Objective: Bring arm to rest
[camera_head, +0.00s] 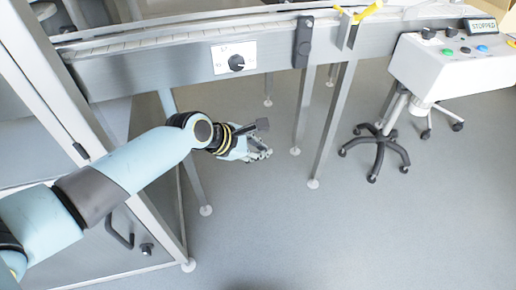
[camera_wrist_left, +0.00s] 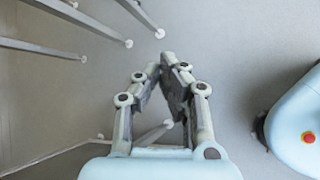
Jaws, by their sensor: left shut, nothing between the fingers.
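My left arm reaches in from the left in the head view. Its gripper (camera_head: 264,154) hangs in front of the conveyor, below its side rail and above the open floor. In the left wrist view the gripper (camera_wrist_left: 162,68) points down at the grey floor, with its two fingers leaning together at the tips. It is shut and nothing shows between the fingers. My right gripper is not in view.
The conveyor (camera_head: 180,67) runs across the top, with a dial panel (camera_head: 234,58) on its side. Metal legs (camera_head: 332,125) stand near the gripper. A control console (camera_head: 450,65) with a STOPPED display (camera_head: 482,26) stands at the right on wheels. The floor (camera_head: 370,230) is clear.

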